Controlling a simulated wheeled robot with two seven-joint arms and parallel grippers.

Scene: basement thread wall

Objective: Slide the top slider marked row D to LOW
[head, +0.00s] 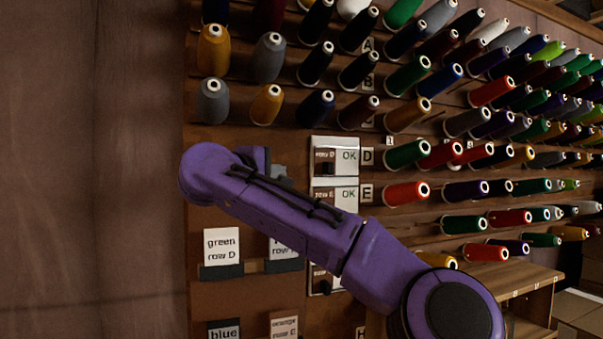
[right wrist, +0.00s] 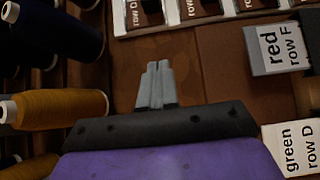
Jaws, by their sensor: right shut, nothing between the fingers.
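The top slider plate marked row D (head: 335,148) is white and fixed to the wall board, with OK showing at its right. A dark spot, perhaps its knob, shows low on its left side; I cannot read a LOW mark. In the right wrist view the row D plate (right wrist: 133,12) is cut off by the top edge. My right gripper (head: 281,173) is left of the plate and apart from it, partly hidden by my purple arm. Its grey fingers (right wrist: 155,85) are shut and empty, pointing toward the row of plates. My left gripper is not in view.
A second slider plate (head: 345,194) marked OK sits just below, by letter E. Thread cones fill the wall above and right. Cards hang lower left, including green row D (head: 222,246); a red row F card (right wrist: 280,47) shows at the wrist. Bare board lies between fingers and plates.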

